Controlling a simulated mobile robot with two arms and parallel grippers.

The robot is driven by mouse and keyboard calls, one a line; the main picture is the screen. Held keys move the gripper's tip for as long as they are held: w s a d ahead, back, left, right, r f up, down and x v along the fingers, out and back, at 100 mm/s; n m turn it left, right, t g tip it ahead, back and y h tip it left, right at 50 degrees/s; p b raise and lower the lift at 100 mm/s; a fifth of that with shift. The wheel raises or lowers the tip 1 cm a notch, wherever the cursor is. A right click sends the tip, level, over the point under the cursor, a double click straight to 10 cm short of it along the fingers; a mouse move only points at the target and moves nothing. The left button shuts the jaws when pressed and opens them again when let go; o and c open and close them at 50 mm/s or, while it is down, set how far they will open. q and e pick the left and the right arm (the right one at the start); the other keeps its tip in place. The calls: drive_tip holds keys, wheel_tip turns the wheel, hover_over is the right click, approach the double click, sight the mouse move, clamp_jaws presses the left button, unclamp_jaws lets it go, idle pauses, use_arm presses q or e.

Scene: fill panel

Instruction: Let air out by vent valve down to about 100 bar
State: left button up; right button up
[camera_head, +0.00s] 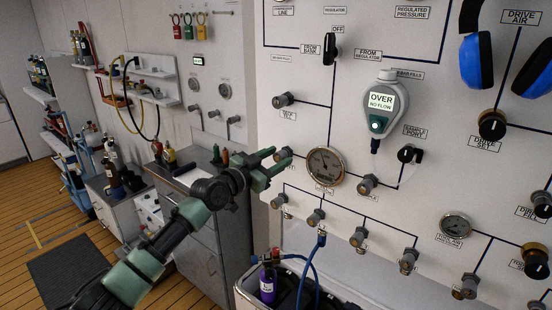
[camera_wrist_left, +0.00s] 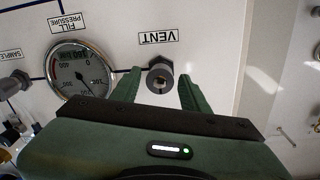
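My right gripper is out of view.
A handheld meter (camera_head: 382,107) on the panel reads OVER, NO FLOW. Knobs and connectors (camera_head: 316,217) line the panel below the gauge. A purple cylinder (camera_head: 267,284) with a blue hose stands in a bin below. A grey cabinet (camera_head: 205,225) stands behind my left arm.

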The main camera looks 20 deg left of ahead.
use_arm(q)
clamp_jaws()
drive_tip(key=shift+n, duration=0.3)
drive_tip(key=shift+n+b, duration=0.45)
drive_tip(key=shift+n, duration=0.05)
drive_tip(key=shift+n+b, duration=0.35)
drive_tip(key=shift+n, duration=0.75)
drive_tip(key=shift+a+n, duration=0.1)
drive_tip(key=shift+n, duration=2.3)
